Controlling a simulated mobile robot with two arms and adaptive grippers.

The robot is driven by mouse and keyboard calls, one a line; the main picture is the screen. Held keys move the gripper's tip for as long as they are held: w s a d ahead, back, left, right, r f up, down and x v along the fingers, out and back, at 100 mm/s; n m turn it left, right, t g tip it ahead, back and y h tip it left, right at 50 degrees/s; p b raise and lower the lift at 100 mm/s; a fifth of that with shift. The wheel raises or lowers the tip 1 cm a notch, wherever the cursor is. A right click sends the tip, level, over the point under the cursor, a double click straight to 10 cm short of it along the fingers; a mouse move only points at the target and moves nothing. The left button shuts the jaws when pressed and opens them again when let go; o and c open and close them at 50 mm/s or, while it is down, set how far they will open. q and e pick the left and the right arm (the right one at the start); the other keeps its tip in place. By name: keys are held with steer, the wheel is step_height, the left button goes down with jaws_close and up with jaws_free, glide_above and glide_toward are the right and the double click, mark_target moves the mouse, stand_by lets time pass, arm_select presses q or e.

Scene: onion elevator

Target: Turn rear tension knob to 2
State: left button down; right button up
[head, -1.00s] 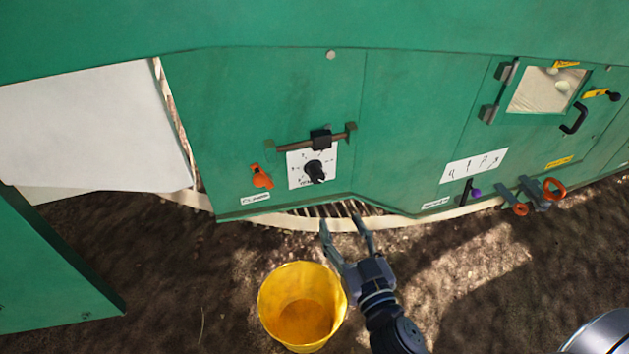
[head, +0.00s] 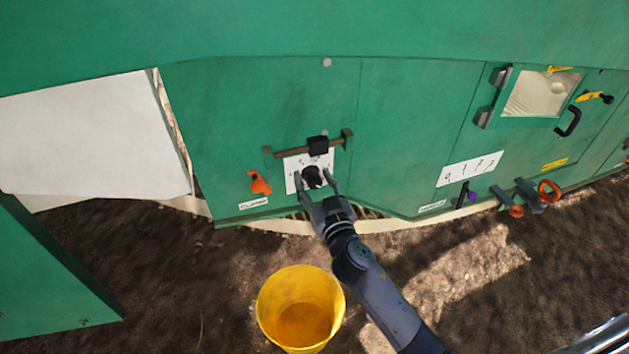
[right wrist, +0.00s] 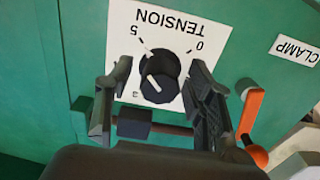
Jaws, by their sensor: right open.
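The black tension knob (head: 312,176) sits on a white dial plate (head: 292,164) on the green machine panel. In the right wrist view the knob (right wrist: 160,76) shows a pale pointer line, and the plate (right wrist: 190,38) reads TENSION, upside down, with 0, 5 and 3 legible. My right gripper (head: 316,184) is open, with one finger on either side of the knob. In the right wrist view the gripper (right wrist: 160,90) shows gaps between both fingers and the knob. My left gripper is not in view.
A dark sliding block on a rail (head: 318,145) is just above the dial. An orange clamp lever (head: 260,183) is to its left. A yellow bucket (head: 300,308) stands on the soil below.

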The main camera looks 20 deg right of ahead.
steer(key=shift+c, duration=0.4)
steer(key=c, duration=1.1)
